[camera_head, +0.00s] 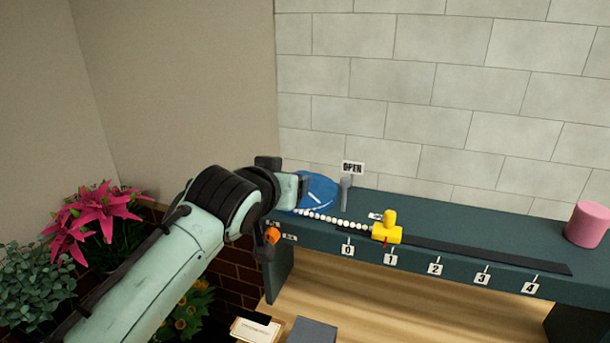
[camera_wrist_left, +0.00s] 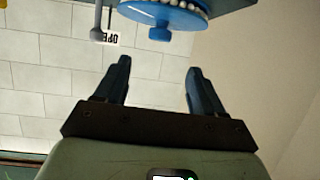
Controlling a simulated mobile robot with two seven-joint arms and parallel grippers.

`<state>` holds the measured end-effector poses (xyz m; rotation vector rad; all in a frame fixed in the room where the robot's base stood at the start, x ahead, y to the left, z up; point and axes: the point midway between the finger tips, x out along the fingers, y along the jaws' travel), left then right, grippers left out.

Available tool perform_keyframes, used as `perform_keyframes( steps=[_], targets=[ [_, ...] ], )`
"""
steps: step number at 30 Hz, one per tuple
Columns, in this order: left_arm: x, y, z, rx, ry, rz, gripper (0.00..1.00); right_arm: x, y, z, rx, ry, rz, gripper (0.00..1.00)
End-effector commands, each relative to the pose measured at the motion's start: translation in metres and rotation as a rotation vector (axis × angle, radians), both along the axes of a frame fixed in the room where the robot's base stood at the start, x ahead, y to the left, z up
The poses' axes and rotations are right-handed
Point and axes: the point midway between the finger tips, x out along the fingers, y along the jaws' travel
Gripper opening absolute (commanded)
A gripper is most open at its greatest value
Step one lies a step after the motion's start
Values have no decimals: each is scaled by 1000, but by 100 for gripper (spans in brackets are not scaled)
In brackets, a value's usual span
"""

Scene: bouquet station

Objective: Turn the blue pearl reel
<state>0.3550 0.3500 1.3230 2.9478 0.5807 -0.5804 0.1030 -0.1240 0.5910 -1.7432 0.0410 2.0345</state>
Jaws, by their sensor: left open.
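The blue pearl reel (camera_head: 322,190) sits at the left end of the dark green shelf, partly hidden by my left gripper (camera_head: 298,188). White pearls (camera_head: 335,219) run from it to a yellow clamp-like piece (camera_head: 387,232) near mark 1. In the left wrist view, the reel (camera_wrist_left: 165,14) shows at the top edge with pearls on its rim and a blue knob (camera_wrist_left: 160,34). My left gripper (camera_wrist_left: 160,70) is open and empty there, its fingertips apart from the knob and roughly centred on it. My right gripper is not in view.
A grey lever (camera_head: 345,190) stands beside the reel by an OPEN sign (camera_head: 353,168). An orange knob (camera_head: 272,235) is at the shelf's left end. A pink cylinder (camera_head: 587,225) stands at the right. Plants (camera_head: 95,220) are at the left.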

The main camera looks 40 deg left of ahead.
Motion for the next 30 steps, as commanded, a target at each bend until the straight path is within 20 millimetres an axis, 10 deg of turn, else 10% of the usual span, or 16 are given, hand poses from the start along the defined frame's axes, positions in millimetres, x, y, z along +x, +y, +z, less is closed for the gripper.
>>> perform_keyframes(
  steps=[15, 30],
  targets=[
    [87, 36, -38, -6, 1, 1, 69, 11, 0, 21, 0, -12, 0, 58],
    [102, 41, -45, -5, -2, 1, 69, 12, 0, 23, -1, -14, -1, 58]
  ],
)
